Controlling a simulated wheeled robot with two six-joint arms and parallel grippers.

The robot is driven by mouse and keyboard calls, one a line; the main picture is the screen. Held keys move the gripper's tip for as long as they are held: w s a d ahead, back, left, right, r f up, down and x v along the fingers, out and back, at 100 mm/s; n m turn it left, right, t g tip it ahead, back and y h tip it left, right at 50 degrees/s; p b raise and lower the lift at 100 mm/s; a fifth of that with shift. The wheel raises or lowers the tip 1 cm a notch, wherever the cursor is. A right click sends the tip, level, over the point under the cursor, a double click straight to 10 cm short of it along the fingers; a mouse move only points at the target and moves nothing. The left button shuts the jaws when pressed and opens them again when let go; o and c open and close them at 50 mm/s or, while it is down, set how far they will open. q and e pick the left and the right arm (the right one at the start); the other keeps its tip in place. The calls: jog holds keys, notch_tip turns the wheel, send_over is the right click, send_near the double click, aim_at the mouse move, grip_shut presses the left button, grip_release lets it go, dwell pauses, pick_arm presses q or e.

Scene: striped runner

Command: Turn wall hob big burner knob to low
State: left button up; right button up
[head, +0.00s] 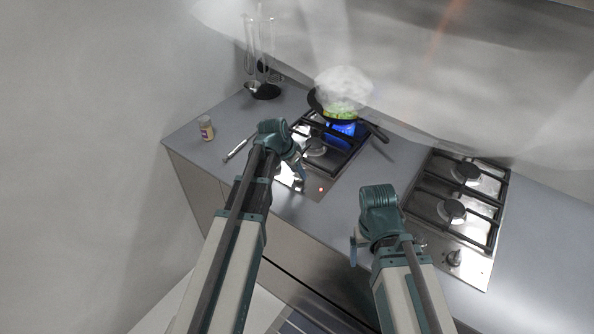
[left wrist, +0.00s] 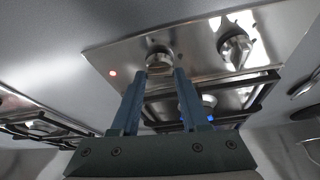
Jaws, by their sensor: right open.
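The left hob (head: 312,190) is a steel plate with black grates, beside the left wall. A pan (head: 375,132) with green food stands over a blue flame on its back burner; a smaller front burner (head: 316,147) is unlit. In the left wrist view, a round knob (left wrist: 158,61) lies between and just beyond the tips of my left gripper (left wrist: 159,72); whether they press on it cannot be told. A second metal knob (left wrist: 236,50) is to its right. My left gripper (head: 299,172) hides much of the knob area in the head view. My right gripper (head: 355,245) is open and empty.
White steam (head: 343,84) rises from the pan. A second hob (head: 484,270) with a knob (head: 454,258) is at right. A jar (head: 206,128), a silver utensil (head: 238,149) and a utensil stand (head: 265,91) are at left. A red light (head: 321,189) glows on the left hob.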

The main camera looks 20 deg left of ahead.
pick_arm(q)
grip_shut()
jog(key=shift+n, duration=0.3)
jog(key=n, duration=0.1)
jog(key=n+y, duration=0.1)
jog(key=shift+s+d+n+t, duration=0.1)
jog(key=shift+d+n+t, duration=0.1)
jog(key=shift+n+t, duration=0.15)
jog(key=n, duration=0.2)
jog(key=n+y, duration=0.2)
jog(key=n, duration=0.1)
jog(key=shift+d+n, duration=0.25)
jog(key=shift+n, duration=0.1)
jog(key=n, duration=0.1)
jog(key=n+y, duration=0.1)
jog(key=n, duration=0.1)
jog(key=n+g+y, duration=0.1)
jog(key=n, duration=0.1)
jog(key=shift+w+d, duration=0.2)
jog(key=shift+w, duration=0.1)
jog(key=n+g, duration=0.1)
jog(key=n, duration=0.2)
jog(key=n+g+y, duration=0.1)
jog(key=n, duration=0.1)
jog(key=shift+w+d+n, duration=0.1)
jog(key=shift+d+n, duration=0.05)
jog(key=shift+n, duration=0.25)
